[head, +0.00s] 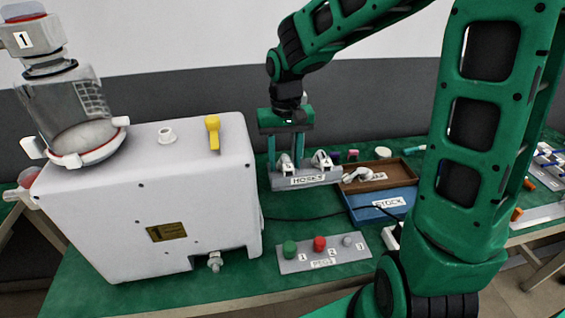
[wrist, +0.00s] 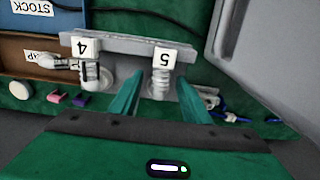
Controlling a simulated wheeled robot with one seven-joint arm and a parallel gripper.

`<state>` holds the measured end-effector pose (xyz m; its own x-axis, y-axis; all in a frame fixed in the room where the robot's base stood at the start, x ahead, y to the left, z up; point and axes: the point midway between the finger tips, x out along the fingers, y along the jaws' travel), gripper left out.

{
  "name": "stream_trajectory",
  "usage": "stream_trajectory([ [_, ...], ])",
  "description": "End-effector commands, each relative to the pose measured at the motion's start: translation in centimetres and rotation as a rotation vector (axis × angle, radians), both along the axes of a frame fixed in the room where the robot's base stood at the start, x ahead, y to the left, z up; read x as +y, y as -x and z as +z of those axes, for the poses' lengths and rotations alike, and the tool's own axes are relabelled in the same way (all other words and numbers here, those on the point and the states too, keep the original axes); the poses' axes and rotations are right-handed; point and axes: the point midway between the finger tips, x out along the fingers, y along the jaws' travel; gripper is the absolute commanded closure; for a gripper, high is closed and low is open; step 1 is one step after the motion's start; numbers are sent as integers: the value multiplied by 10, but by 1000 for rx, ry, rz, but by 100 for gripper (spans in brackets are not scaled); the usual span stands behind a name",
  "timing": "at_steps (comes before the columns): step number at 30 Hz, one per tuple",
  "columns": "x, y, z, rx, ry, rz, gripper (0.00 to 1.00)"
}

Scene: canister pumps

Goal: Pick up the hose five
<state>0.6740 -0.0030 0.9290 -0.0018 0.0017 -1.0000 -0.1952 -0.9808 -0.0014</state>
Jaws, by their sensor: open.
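Hose five (wrist: 161,82) is a white ribbed piece with a white tag marked 5, standing at the grey hose rack (wrist: 130,44). In the wrist view it shows between the two green fingers of my open gripper (wrist: 160,80), with a gap visible on both sides. Hose four (wrist: 92,72), tagged 4, stands beside it, outside the fingers. In the head view the rack (head: 308,180) is labelled HOSES, and my gripper (head: 285,160) reaches down over its left part. There hose five is partly hidden by the fingers, while hose four (head: 321,161) shows to the right.
A brown tray (head: 400,173) holding a white fitting and a blue STOCK tray (head: 364,215) lie right of the rack. A white pump housing (head: 150,200) with a glass canister stands left. A plate with numbered knobs (head: 322,252) lies in front. Small coloured parts lie behind.

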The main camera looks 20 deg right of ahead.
Motion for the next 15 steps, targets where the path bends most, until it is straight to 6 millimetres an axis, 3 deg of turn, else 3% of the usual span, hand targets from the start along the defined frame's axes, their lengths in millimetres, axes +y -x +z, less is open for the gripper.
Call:
stream_trajectory([
  [8,0,0,-4,-1,0,0,57],
  [13,0,0,-4,-1,0,0,95],
  [15,0,0,-4,-2,0,0,100],
])
